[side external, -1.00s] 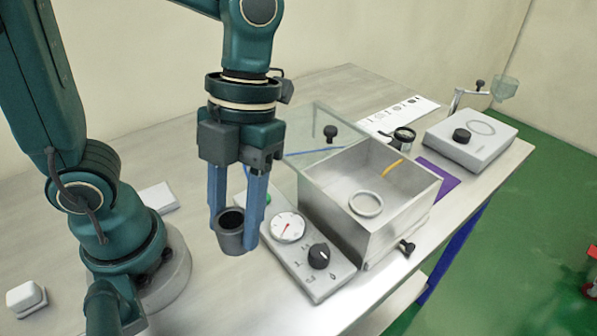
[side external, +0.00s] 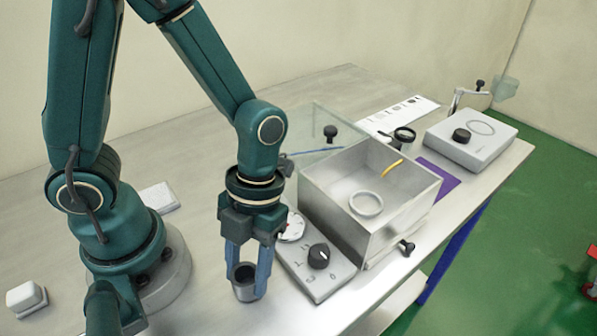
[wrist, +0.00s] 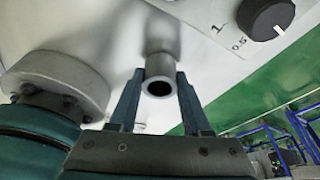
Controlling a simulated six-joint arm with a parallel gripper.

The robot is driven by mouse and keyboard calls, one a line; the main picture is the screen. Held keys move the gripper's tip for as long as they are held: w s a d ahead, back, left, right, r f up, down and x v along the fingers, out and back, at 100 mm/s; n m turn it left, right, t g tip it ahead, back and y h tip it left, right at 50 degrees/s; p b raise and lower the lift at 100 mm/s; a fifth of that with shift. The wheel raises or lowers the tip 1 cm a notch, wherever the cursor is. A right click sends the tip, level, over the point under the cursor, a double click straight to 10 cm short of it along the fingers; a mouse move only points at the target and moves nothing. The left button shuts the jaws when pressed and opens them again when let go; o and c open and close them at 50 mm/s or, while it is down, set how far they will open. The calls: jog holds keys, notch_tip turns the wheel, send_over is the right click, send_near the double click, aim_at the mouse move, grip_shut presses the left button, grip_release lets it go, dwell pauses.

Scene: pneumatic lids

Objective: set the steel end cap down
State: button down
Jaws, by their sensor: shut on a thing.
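The steel end cap (side external: 245,291) is a small grey cup with a dark open mouth facing up. My gripper (side external: 246,283) is shut on it, one finger on each side, pointing down. The cap hangs upright, low over the bare metal table, left of the control panel and close to the table's front edge. In the wrist view the end cap (wrist: 159,73) sits between the two fingertips, with a shadow or reflection on the table beside it. I cannot tell whether its base touches the table.
The control panel (side external: 326,282) with a black knob and a gauge stands just right of my gripper. Beyond it is an open metal box (side external: 335,220) with a ring inside. A clear lid (side external: 315,125) lies behind. A white block (side external: 25,298) is at far left.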

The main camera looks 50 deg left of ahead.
jog(key=shift+f, duration=0.1)
jog(key=shift+c, duration=1.8)
grip_release()
jog(key=shift+f, duration=0.1)
jog(key=v, duration=1.2)
jog(key=a+r+n+t, duration=0.1)
jog(key=a+n+t, duration=0.2)
jog(key=n, duration=1.2)
jog(key=a+r+n+t+y, duration=0.1)
jog(key=n+t, duration=0.4)
jog(key=n, duration=1.1)
jog(key=a+r, duration=0.1)
jog(key=a, duration=0.1)
jog(key=shift+a+t, duration=0.3)
jog(key=shift+t, duration=0.1)
